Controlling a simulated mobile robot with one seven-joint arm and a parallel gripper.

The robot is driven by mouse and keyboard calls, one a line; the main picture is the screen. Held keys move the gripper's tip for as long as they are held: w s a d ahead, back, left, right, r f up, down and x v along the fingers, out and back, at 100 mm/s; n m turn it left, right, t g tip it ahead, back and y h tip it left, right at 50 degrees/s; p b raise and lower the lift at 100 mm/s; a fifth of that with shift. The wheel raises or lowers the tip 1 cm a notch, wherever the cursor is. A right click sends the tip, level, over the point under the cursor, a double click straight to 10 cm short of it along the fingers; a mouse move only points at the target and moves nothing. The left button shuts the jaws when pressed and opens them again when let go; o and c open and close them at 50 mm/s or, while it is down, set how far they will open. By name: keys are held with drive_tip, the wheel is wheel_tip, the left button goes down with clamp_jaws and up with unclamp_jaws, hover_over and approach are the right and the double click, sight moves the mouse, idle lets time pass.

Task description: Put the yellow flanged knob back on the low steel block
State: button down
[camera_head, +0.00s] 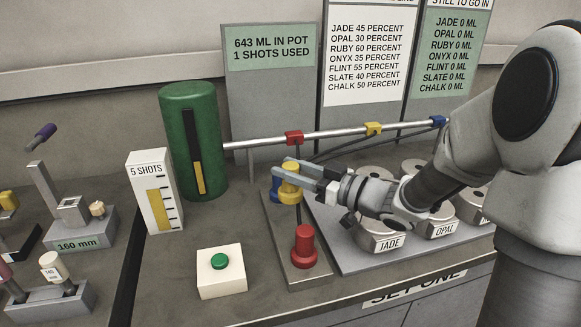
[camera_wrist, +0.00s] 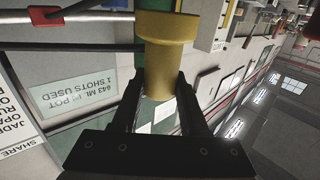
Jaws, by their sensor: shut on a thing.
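The yellow flanged knob (camera_head: 290,193) is between the fingers of my gripper (camera_head: 298,172), which is shut on it. In the wrist view the knob (camera_wrist: 166,60) stands between both fingers (camera_wrist: 162,95), its wide flange at the far end. The low steel block (camera_head: 283,228) lies below and around the gripper. A red knob (camera_head: 305,248) stands on its front part. A blue knob (camera_head: 275,190) stands at its back, partly hidden by the yellow one. Whether the yellow knob touches the block I cannot tell.
A steel rail with red (camera_head: 294,138), yellow (camera_head: 373,129) and blue collars runs behind. Round JADE (camera_head: 382,238) and OPAL (camera_head: 440,228) pots stand right, under my arm. A green-button box (camera_head: 221,272), a 5 SHOTS gauge (camera_head: 153,195) and a green tank (camera_head: 190,120) stand left.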

sight(301, 200)
drive_tip(key=shift+f+b, duration=2.2)
drive_tip(key=shift+f, duration=1.2)
drive_tip(key=shift+f, duration=0.2)
drive_tip(key=shift+c, duration=1.8)
unclamp_jaws()
drive_tip(key=p+v, duration=0.3)
drive_tip(key=v, duration=1.4)
drive_tip(key=shift+s+d, duration=0.1)
drive_tip(key=shift+s, duration=0.1)
